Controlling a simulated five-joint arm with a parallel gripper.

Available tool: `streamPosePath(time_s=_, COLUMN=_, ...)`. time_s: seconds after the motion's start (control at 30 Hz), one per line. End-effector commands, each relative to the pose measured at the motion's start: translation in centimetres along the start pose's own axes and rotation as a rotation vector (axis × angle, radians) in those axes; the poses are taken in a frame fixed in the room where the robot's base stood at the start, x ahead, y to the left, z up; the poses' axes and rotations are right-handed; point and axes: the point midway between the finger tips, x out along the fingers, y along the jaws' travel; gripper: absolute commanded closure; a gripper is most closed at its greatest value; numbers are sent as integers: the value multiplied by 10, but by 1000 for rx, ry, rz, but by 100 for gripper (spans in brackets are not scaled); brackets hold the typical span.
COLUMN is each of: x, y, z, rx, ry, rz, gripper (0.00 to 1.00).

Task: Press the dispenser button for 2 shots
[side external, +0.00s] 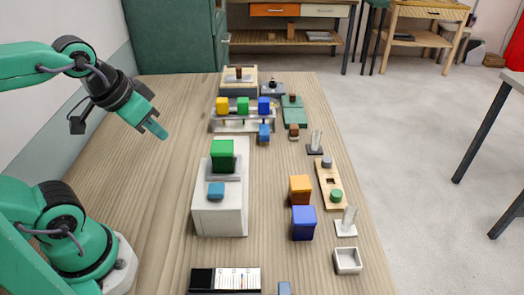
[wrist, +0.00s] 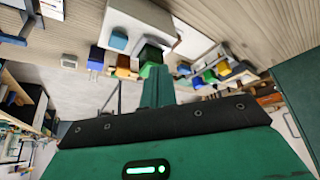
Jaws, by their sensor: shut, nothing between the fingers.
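The dispenser looks to be the white box (side external: 220,215) on the wooden table, left of the row of small objects. A teal-blue button (side external: 216,190) sits on top of its near end, and a green block (side external: 222,154) stands on its far part. In the wrist view I see the white box (wrist: 150,18), with the teal button (wrist: 118,40) near its left end. My gripper (side external: 160,132) is shut and empty, in the air to the left of and beyond the box, apart from the button. Its shut fingers (wrist: 158,85) show in the wrist view.
Orange (side external: 300,188) and blue (side external: 303,223) blocks stand right of the box. A rack (side external: 245,118) with yellow, green and blue blocks is behind it. A small tray (side external: 347,261) and a dark panel (side external: 224,280) lie nearer. The table's left side is clear.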

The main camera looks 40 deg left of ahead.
Motion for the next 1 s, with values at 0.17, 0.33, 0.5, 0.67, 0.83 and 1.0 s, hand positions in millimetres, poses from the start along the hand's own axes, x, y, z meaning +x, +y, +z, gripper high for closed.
streamPosePath(time_s=0.17, x=-1, y=3, z=-4, rx=-33, ry=-23, rz=6, gripper=100)
streamPosePath(time_s=0.33, x=-2, y=11, z=-12, rx=-111, ry=-73, rz=14, gripper=100)
streamPosePath(time_s=0.5, x=-2, y=23, z=-23, rx=-229, ry=-150, rz=14, gripper=100)
streamPosePath(time_s=0.67, x=-2, y=36, z=-34, rx=-353, ry=-231, rz=-4, gripper=100)
streamPosePath(time_s=0.83, x=0, y=52, z=-46, rx=-482, ry=-312, rz=-42, gripper=100)
streamPosePath(time_s=1.0, x=2, y=68, z=-56, rx=-605, ry=-385, rz=-97, gripper=100)
